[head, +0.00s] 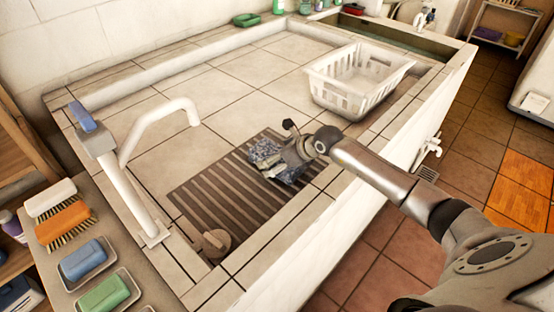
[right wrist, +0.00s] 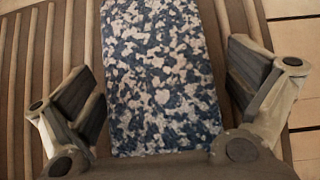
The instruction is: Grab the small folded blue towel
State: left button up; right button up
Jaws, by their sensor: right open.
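The small folded blue towel (head: 265,152) has a blue and white mottled pattern and lies on the brown ribbed drain area (head: 208,190) of the tiled basin. My right gripper (head: 284,160) is low over the towel and hides part of it in the head view. In the right wrist view the towel (right wrist: 160,75) runs up between the two fingers of my right gripper (right wrist: 160,88). The fingers are open, one on each side, with a gap to the towel's edges. My left gripper is not in view.
A white plastic basket (head: 352,85) stands in the basin behind my right arm. A white tap (head: 140,165) rises at the left. Brushes (head: 65,222) and soaps in dishes (head: 85,260) sit on the left ledge. The tiled middle of the basin is clear.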

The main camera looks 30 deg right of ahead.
aim_at(270, 150)
jog(key=c, duration=1.3)
jog(key=shift+o, duration=0.2)
jog(key=shift+r, duration=0.2)
jog(key=shift+r+p, duration=0.55)
notch_tip(270, 150, up, 2)
jog(key=shift+r+p, duration=0.15)
jog(key=shift+p, duration=0.7)
jog(key=p+v, duration=0.4)
jog(key=v, duration=0.1)
jog(key=w+d+p+v, duration=0.1)
jog(key=v, duration=0.2)
jog(key=shift+s+r+p, duration=0.1)
jog(key=shift+r+p, duration=0.25)
jog(key=shift+p, duration=0.05)
jog(key=s+d+r+p, duration=0.3)
jog(key=s+d, duration=0.1)
jog(key=s, duration=0.3)
jog(key=shift+d+p, duration=0.3)
jog(key=shift+p, duration=0.05)
